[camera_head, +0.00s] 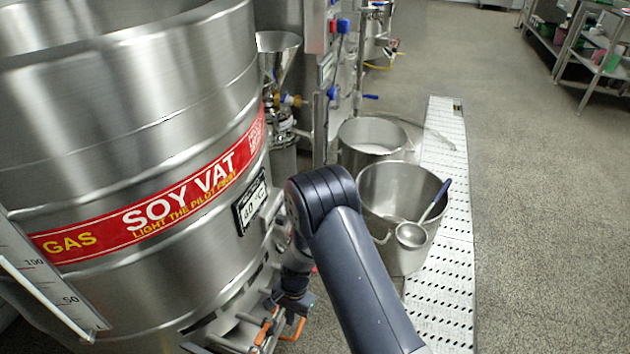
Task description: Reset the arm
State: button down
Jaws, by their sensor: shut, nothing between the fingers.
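My arm rises from the bottom edge to a dark elbow and bends down in front of the soy vat. My gripper (283,322) is low at the vat's lower right side, small and partly lost among orange and metal parts there. Its fingers are shut with nothing seen between them. I cannot tell whether it touches those parts. The large steel soy vat (150,130) fills the left, with a red label band and a small temperature display (250,203).
A steel pot (385,255) with a blue-handled ladle (412,234) stands right of my elbow, partly hidden. Another pot (370,137) stands behind it. A perforated white strip (446,215) runs alongside. A funnel-topped mill (278,60) stands behind the vat. The right floor is open.

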jog(key=shift+w+n, duration=0.95)
jog(key=shift+n, duration=0.25)
jog(key=shift+d, duration=0.1)
